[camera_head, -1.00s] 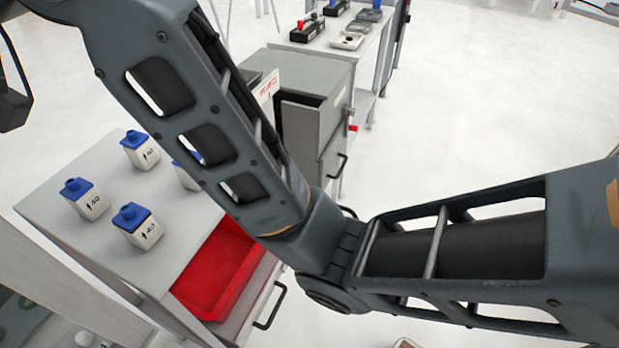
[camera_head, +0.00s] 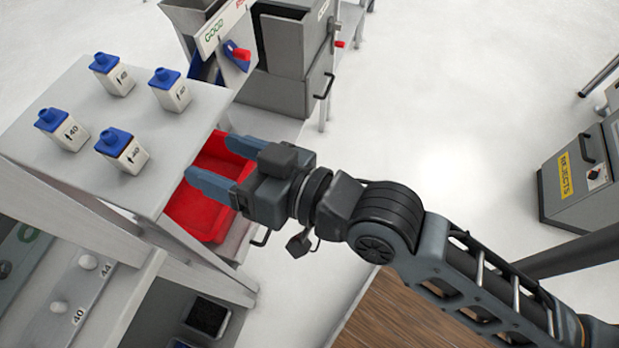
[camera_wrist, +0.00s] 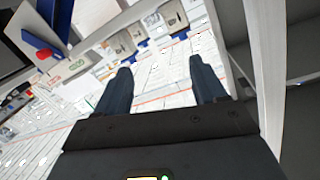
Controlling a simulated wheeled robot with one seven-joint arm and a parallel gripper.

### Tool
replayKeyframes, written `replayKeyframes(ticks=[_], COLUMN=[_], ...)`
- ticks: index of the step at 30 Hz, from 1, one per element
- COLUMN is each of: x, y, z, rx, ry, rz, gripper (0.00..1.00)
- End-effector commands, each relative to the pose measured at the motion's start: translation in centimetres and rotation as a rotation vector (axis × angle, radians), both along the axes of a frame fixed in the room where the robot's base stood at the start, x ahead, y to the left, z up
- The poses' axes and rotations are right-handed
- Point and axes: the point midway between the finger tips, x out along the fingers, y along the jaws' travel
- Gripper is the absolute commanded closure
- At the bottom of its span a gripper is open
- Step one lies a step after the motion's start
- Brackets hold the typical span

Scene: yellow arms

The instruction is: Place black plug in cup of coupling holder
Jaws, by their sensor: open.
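I cannot make out a black plug or a coupling holder with a cup in either view. My gripper (camera_head: 210,157) is open, its two blue-grey fingers apart over the red tray at the right side of the grey table. In the wrist view my gripper (camera_wrist: 160,68) shows nothing between its fingers. At the lower left of the head view, a grey panel (camera_head: 62,290) carries white knobs and the numbers 40 and 44. A black-filled bin (camera_head: 208,315) lies below it; its contents are unclear.
Several white blocks with blue caps, one of them here (camera_head: 122,150), stand on the grey table (camera_head: 190,130). The red tray (camera_head: 190,215) sits beside it. A GOOD sign (camera_head: 215,30) and grey cabinets (camera_head: 290,60) are behind. A REJECTS box (camera_head: 575,180) stands right, with clear floor between.

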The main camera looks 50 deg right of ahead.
Motion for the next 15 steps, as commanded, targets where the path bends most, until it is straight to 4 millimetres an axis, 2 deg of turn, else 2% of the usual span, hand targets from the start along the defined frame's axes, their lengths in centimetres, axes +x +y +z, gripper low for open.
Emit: replayKeyframes(ticks=[1,6,12,15], x=[-2.1,-8.7,-16.3,-19.3], y=[-0.8,-3.4,-5.8,-6.6], z=[-1.2,-3.2,-3.7,-3.3], rx=[-0.016,-0.089,-0.192,-0.239], ry=[0.024,0.063,0.103,0.116], rz=[-0.023,-0.089,-0.130,-0.135], gripper=[0.30,0.30,0.30,0.30])
